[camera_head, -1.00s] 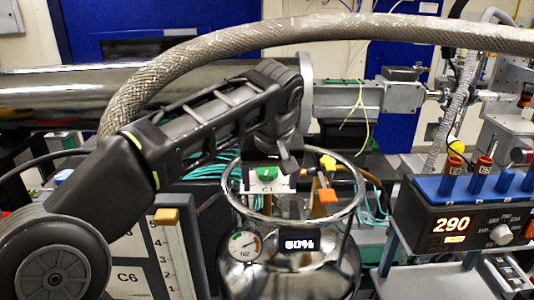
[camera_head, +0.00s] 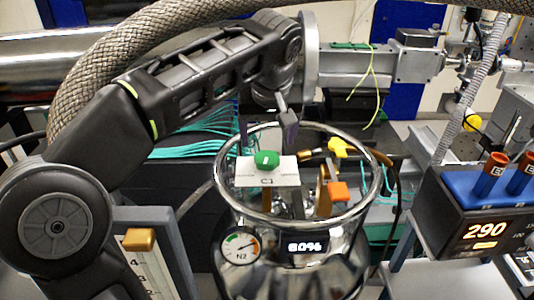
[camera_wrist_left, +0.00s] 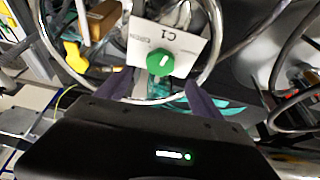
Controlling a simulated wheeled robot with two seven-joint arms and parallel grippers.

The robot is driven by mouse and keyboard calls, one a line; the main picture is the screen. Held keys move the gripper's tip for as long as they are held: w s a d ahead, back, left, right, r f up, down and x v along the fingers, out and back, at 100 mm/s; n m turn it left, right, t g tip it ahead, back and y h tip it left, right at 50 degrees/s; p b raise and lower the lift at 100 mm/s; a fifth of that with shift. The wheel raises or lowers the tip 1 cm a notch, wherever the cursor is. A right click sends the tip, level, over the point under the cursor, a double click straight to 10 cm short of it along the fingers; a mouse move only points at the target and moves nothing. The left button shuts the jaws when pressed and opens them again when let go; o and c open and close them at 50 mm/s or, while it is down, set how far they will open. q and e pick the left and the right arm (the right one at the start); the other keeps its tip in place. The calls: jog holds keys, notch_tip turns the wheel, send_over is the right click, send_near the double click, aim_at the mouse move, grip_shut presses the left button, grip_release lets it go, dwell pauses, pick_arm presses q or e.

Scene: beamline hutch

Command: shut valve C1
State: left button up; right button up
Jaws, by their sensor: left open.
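Valve C1 is a green round knob (camera_head: 265,160) with a white pointer line, in front of a white plate (camera_head: 250,174) marked C1. It stands inside the ring on top of the shiny nitrogen vessel (camera_head: 290,262). In the left wrist view the green knob (camera_wrist_left: 160,62) shows ahead of my left gripper (camera_wrist_left: 158,92), between the two dark fingers. The fingers are apart and do not appear to touch the knob. My right gripper is not seen.
The metal ring (camera_head: 377,190) surrounds the valves closely. A yellow handle (camera_head: 340,147) and an orange handle (camera_head: 337,191) are right of C1. A braided hose (camera_head: 95,75) arches overhead. A controller reading 290 (camera_head: 484,231) stands at the right.

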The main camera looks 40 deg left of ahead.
aim_at(267, 157)
pick_arm(q)
jog(key=shift+b+x, duration=0.95)
jog(key=shift+x, duration=2.7)
jog(key=shift+d, duration=0.1)
jog(key=shift+c, duration=0.4)
jog(key=c, duration=1.3)
